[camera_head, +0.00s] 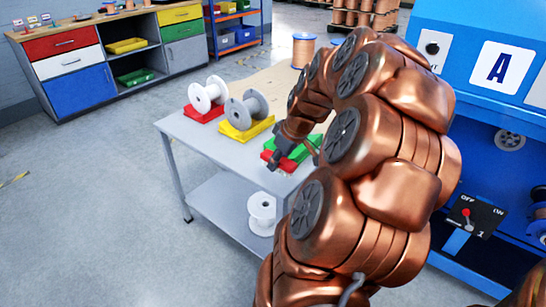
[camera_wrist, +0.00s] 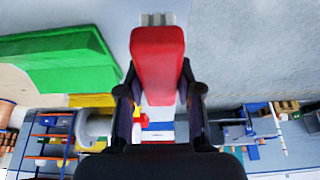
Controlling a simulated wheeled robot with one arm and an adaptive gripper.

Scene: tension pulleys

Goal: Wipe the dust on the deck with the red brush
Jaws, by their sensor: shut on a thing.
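In the wrist view, the red brush (camera_wrist: 158,60) sits between the two dark fingers of my gripper (camera_wrist: 158,90), with pale bristles at its far end. The gripper is shut on it. In the head view, my gripper (camera_head: 283,143) is over the right part of the grey table (camera_head: 215,138), beside the green tray (camera_head: 303,150). A red part of the brush (camera_head: 267,156) shows just below the fingers. I cannot tell whether the brush touches the table. I cannot make out any dust, nor tell which surface is the deck.
A white spool (camera_head: 207,95) and a grey spool (camera_head: 246,109) stand on red and yellow trays left of my gripper. Another white spool (camera_head: 262,213) is on the lower shelf. A blue machine (camera_head: 480,110) stands at right. Open floor (camera_head: 80,200) lies left.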

